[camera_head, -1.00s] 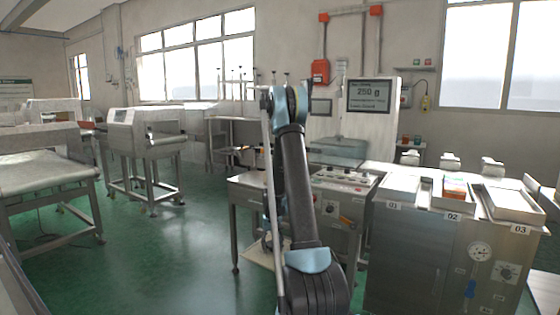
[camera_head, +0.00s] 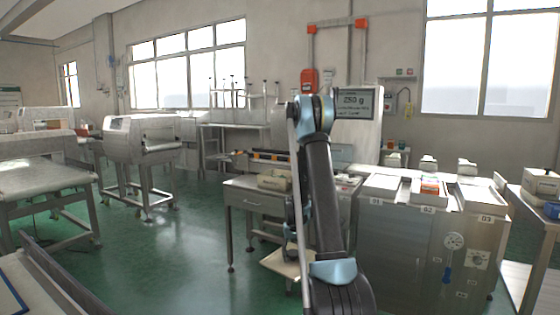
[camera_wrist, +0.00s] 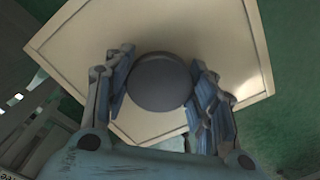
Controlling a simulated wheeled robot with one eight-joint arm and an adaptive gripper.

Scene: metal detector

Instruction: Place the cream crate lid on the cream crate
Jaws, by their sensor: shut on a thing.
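My gripper (camera_wrist: 160,88) is shut on the round dark knob (camera_wrist: 159,83) of the cream crate lid (camera_wrist: 205,32) in the wrist view. The lid is a flat cream panel with a thin raised edge line, held over green floor. In the head view part of the lid (camera_head: 277,263) shows low beside my arm, tilted in the picture, in front of the steel table; my gripper is mostly hidden there behind the arm. A small cream box (camera_head: 274,181) sits on the steel table; I cannot tell whether it is the cream crate.
The steel table (camera_head: 250,198) stands behind my arm. A steel cabinet (camera_head: 415,245) with numbered trays is to its right. A side table (camera_head: 527,203) with pale boxes (camera_head: 540,181) stands at far right. Conveyor machines (camera_head: 140,140) are at left. Green floor between is open.

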